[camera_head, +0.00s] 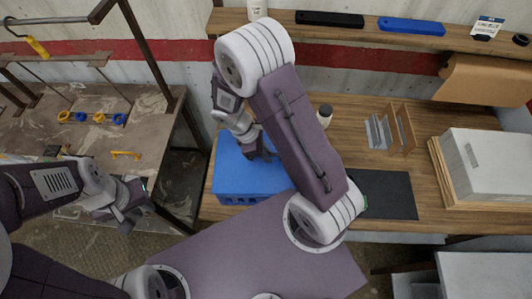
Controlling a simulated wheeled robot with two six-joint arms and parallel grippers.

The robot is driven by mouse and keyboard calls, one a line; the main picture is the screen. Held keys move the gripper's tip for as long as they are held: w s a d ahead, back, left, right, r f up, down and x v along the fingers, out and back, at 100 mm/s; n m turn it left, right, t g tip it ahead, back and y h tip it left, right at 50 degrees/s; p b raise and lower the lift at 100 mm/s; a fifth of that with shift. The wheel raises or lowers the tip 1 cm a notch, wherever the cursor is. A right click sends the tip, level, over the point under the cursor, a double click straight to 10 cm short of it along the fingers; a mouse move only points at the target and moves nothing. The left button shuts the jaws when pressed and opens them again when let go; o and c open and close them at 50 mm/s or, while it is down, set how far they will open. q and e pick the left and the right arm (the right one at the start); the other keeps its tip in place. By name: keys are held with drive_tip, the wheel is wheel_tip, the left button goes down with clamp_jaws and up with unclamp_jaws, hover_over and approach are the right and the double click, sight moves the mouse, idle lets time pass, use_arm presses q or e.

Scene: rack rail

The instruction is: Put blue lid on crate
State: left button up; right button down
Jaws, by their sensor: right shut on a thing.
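The blue crate (240,199) stands on the wooden table near its left front edge, with slots in its front side. A flat blue surface, which looks like the blue lid (230,170), covers its top. I cannot tell whether the lid is fully seated. My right gripper (262,155) points down at the far part of the lid and is shut on it. My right arm hides the right side of the crate and lid. My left gripper (132,212) hangs empty beside the left bench, apart from the crate. Its jaw opening is unclear.
On the table are a dark mat (388,196), a small rack (378,132) and a white box (480,165) on wooden boards. A shelf (360,32) runs along the back. The left bench (85,150) holds yellow and blue rings. A gap separates bench and table.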

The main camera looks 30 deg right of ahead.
idle(0.3)
drive_tip(key=shift+f, duration=0.55)
idle(0.3)
idle(0.3)
drive_tip(key=c, duration=1.4)
unclamp_jaws()
drive_tip(key=shift+o, duration=0.2)
drive_tip(key=b+v, duration=0.1)
drive_tip(key=v, duration=0.8)
drive_tip(key=shift+w+a, duration=0.1)
drive_tip(key=shift+a, duration=0.05)
